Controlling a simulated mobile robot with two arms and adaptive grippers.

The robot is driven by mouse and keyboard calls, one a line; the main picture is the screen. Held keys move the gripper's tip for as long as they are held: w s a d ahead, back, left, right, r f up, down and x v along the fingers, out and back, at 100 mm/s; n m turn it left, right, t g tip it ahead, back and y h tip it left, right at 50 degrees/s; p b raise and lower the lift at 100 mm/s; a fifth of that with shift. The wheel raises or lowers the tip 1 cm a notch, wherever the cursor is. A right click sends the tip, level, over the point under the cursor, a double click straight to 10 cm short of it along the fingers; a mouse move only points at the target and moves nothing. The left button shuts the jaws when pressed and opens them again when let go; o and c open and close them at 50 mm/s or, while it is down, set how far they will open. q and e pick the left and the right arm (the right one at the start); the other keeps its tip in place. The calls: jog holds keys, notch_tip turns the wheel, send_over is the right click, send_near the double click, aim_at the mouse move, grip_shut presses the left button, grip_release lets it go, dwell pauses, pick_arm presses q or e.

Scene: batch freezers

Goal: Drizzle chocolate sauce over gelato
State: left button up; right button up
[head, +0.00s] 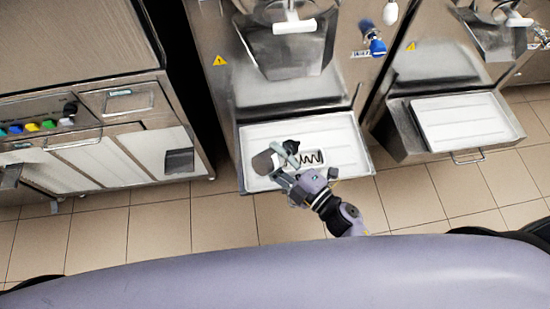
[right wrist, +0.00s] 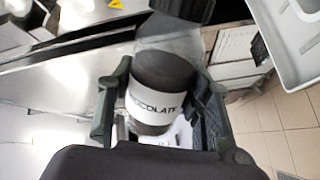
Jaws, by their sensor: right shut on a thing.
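My right gripper (head: 280,165) is shut on a chocolate sauce bottle (head: 262,162). In the right wrist view the bottle (right wrist: 162,75) is dark with a white label, partly readable as "CHOCOLATE", and sits between the two fingers. In the head view the bottle is over the white tray at the front of the middle machine. The gelato tub (head: 312,157) is on that tray just right of the bottle. It shows white with a dark zigzag line across it. The gripper hides part of the tub. My left gripper is not in view.
The white tray (head: 350,137) lies in front of the middle freezer (head: 285,95). Another machine with its own tray (head: 468,122) stands right. A steel counter (head: 95,105) with coloured knobs stands left. Tiled floor (head: 160,225) is clear in front.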

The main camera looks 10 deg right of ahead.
aim_at(275, 154)
jog(key=shift+n, duration=0.4)
jog(key=shift+r+n, duration=0.65)
jog(key=shift+n, duration=0.5)
jog(key=shift+r+n, duration=0.65)
jog(key=shift+n, duration=0.5)
jog(key=shift+r+n+p, duration=0.2)
jog(key=shift+r+n, duration=0.55)
jog(key=shift+n, duration=0.35)
jog(key=shift+r+n+p, duration=0.15)
jog(key=shift+r+n, duration=0.55)
jog(key=shift+n, duration=0.4)
jog(key=shift+r, duration=0.15)
jog(key=n, duration=0.1)
jog(key=r+n, duration=0.1)
jog(key=n, duration=0.1)
jog(key=shift+r, duration=0.3)
jog(key=shift+r+n, duration=0.35)
jog(key=shift+n, duration=0.55)
